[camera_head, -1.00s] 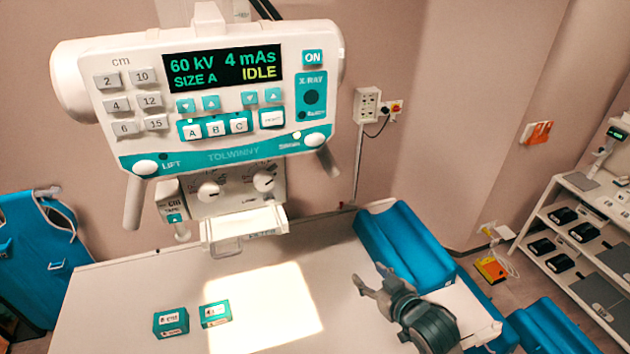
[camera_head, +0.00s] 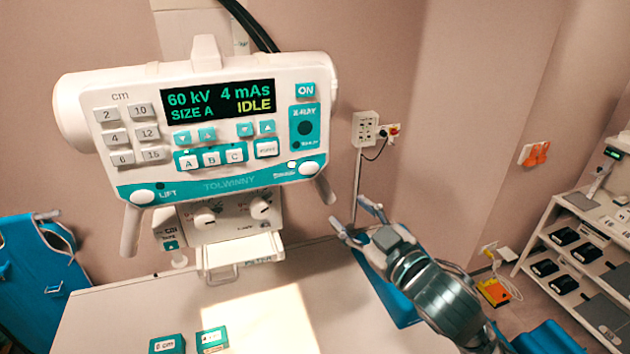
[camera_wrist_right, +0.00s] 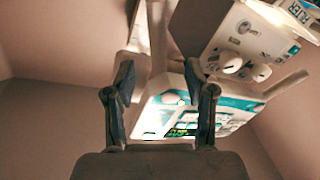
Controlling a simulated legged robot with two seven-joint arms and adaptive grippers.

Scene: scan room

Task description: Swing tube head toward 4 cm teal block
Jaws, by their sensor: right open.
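The tube head (camera_head: 200,120) is a white and teal housing with a lit display reading 60 kV, 4 mAs, SIZE A, IDLE. It hangs over the table with a handle at each lower side, the left handle (camera_head: 131,230) and the right handle (camera_head: 325,188). Two teal blocks lie on the table at the bottom, a left one (camera_head: 167,345) and a right one (camera_head: 211,340); their label sizes are too small to read. My right gripper (camera_head: 353,222) is open and empty, just right of and below the right handle. In the right wrist view the tube head (camera_wrist_right: 190,105) shows beyond the open fingers (camera_wrist_right: 160,90).
The white table (camera_head: 110,305) has a bright light patch (camera_head: 262,320) beside the blocks. A blue cushion (camera_head: 395,300) lies behind my right arm. A shelf (camera_head: 590,260) stands at the right, a blue apron (camera_head: 40,265) at the left.

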